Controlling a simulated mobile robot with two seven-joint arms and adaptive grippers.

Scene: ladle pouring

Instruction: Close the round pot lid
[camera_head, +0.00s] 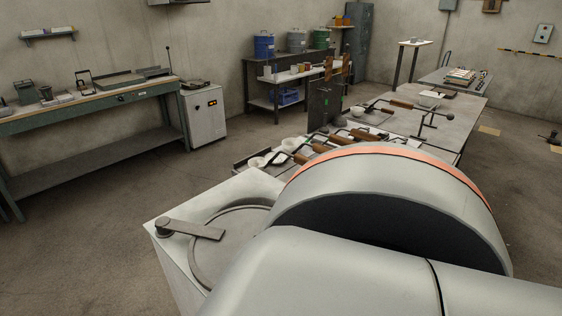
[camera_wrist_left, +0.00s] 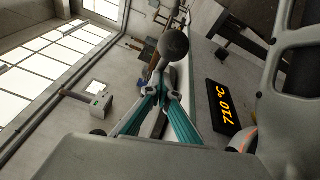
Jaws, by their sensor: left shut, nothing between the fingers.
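A round grey lid (camera_head: 222,252) shows on top of the white box-shaped furnace in the head view. My own arm hides its right part, so I cannot tell how fully it sits closed. A flat grey lever (camera_head: 190,229) with a round pivot lies at its upper left. In the left wrist view my left gripper (camera_wrist_left: 163,78), with teal fingers, is shut and empty. A dark grey ball-shaped knob (camera_wrist_left: 173,44) appears just beyond the fingertips; I cannot tell whether they touch it. My left gripper is hidden in the head view, and my right gripper is in neither view.
The white furnace body (camera_head: 172,262) stands in front. A display reading 710 °C (camera_wrist_left: 225,107) is right of the fingers. Several brown-handled ladles (camera_head: 305,145) lie behind my arm. A workbench (camera_head: 90,97) stands at left; the floor between is clear.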

